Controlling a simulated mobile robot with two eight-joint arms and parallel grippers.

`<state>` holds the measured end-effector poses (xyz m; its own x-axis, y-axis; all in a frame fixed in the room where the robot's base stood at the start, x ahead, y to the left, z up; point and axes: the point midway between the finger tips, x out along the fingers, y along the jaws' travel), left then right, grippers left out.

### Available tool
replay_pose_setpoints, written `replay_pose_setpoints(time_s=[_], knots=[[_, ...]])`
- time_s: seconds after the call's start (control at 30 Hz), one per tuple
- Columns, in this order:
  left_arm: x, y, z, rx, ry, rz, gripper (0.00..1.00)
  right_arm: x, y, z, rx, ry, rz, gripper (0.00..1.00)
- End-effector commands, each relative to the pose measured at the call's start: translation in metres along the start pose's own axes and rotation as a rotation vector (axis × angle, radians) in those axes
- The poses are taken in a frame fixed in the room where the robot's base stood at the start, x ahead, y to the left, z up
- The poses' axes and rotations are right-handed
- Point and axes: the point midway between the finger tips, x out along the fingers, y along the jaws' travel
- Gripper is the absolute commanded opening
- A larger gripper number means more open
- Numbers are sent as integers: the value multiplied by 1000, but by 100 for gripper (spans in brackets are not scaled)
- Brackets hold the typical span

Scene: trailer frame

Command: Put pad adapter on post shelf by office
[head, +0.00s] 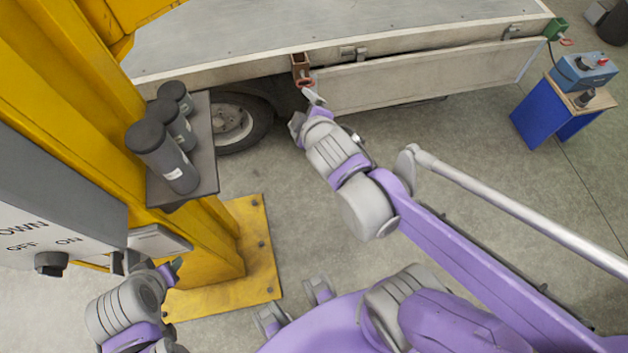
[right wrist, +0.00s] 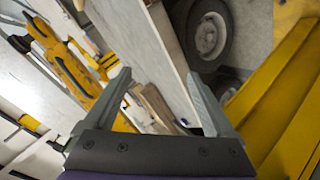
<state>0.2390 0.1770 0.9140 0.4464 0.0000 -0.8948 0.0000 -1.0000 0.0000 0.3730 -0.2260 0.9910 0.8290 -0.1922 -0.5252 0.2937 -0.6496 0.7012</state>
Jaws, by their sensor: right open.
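Three dark grey cylinders with black caps, which look like the pad adapters, stand in a row on a dark shelf (head: 206,150) fixed to the yellow post (head: 205,235). The nearest cylinder (head: 165,158) has a small white label. My right gripper (head: 308,104) is open by the trailer's side edge, just below a brown bracket with a red ring (head: 301,70). In the right wrist view its fingers (right wrist: 160,100) are apart, with nothing clearly held between them. My left gripper (head: 146,262) is low beside the post under a grey control box; its jaws are unclear.
The trailer bed (head: 330,35) spans the back, with a wheel (head: 235,122) beneath it. A blue stand (head: 552,112) holds a blue device at the right. A grey bar crosses near my right arm.

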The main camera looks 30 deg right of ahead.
Motion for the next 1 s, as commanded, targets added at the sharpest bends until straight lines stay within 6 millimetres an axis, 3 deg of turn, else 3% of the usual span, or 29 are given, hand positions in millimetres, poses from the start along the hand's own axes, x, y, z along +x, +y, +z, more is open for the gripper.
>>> replay_pose_setpoints(time_s=[0.03,0.1,0.2,0.3,0.43,1.0], knots=[[0,0,0,0,0,0,50,-15,-27,20,181,-80,-93,89],[0,0,0,0,0,0,50,-34,-61,40,404,-191,-207,89],[0,0,0,0,0,0,50,-59,-99,56,622,-321,-323,89],[0,0,0,0,0,0,50,-74,-120,63,735,-400,-385,89],[0,0,0,0,0,0,50,-80,-127,65,777,-431,-408,89],[0,0,0,0,0,0,50,-79,-126,65,772,-427,-405,89]])
